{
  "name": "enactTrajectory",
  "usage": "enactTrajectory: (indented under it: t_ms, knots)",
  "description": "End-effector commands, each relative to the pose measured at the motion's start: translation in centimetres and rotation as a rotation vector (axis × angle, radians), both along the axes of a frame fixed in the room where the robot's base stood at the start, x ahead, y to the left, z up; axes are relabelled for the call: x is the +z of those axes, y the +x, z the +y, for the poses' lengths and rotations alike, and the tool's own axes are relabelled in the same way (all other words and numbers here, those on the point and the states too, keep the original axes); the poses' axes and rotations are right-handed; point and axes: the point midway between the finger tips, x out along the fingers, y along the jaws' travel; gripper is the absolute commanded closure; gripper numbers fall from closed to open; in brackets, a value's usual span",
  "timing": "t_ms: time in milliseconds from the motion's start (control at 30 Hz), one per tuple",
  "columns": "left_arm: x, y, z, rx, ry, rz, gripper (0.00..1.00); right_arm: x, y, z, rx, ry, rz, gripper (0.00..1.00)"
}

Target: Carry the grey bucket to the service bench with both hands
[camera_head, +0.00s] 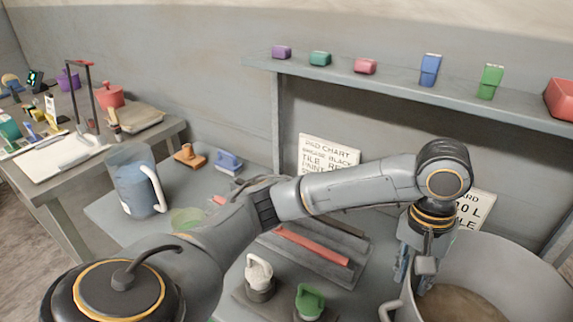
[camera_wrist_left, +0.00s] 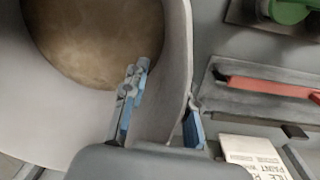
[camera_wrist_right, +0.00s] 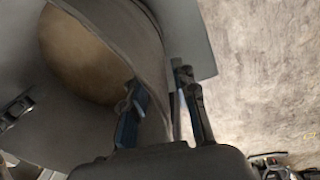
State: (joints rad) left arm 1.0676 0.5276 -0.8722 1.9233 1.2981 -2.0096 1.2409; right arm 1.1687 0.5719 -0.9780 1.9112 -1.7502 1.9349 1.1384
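The grey bucket (camera_head: 500,280) is at the bottom right of the head view, cut off by the picture edge, with a brown surface inside. My left gripper (camera_head: 415,268) points down at its rim. In the left wrist view, the fingers of this gripper (camera_wrist_left: 160,112) straddle the bucket wall (camera_wrist_left: 175,75), one inside and one outside, with a gap between them. In the right wrist view, my right gripper (camera_wrist_right: 160,105) also has its fingers apart on either side of the bucket wall (camera_wrist_right: 140,45). My right arm is not seen in the head view.
The near grey bench carries a blue-grey jug (camera_head: 130,180), a red-handled trowel (camera_head: 312,245), a white-handled tool (camera_head: 258,272) and a green-handled tool (camera_head: 309,300). A shelf (camera_head: 400,92) runs above. Another table (camera_head: 60,190) with a red pot (camera_head: 108,96) stands left. Floor (camera_wrist_right: 265,80) shows beside the bucket.

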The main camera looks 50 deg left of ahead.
Motion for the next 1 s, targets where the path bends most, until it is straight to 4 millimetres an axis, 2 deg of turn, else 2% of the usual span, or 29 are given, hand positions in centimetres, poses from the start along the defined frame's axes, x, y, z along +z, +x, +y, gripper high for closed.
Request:
enactTrajectory:
  t_ms: [300, 500, 767, 867, 1000]
  knots:
    - [6.3, 0.1, 0.6, 0.003, 0.002, -0.007, 0.72, 0.0, 0.0, 0.0, 0.001, 0.0, 0.0, 0.72]
    - [9.2, 0.0, 0.9, 0.001, 0.002, -0.004, 0.72, 0.0, 0.0, 0.0, 0.001, 0.0, 0.0, 0.72]
    - [10.6, -0.1, 1.0, 0.001, 0.001, 0.0, 0.72, 0.5, 0.0, 0.0, 0.0, 0.001, -0.001, 0.72]
    - [10.6, -0.1, 1.0, 0.001, 0.001, 0.001, 0.72, 1.8, 0.1, -0.1, 0.001, 0.0, -0.004, 0.72]
    - [10.6, -0.1, 1.0, 0.001, 0.001, 0.0, 0.72, 4.8, 0.2, -0.4, -0.002, 0.0, -0.007, 0.72]
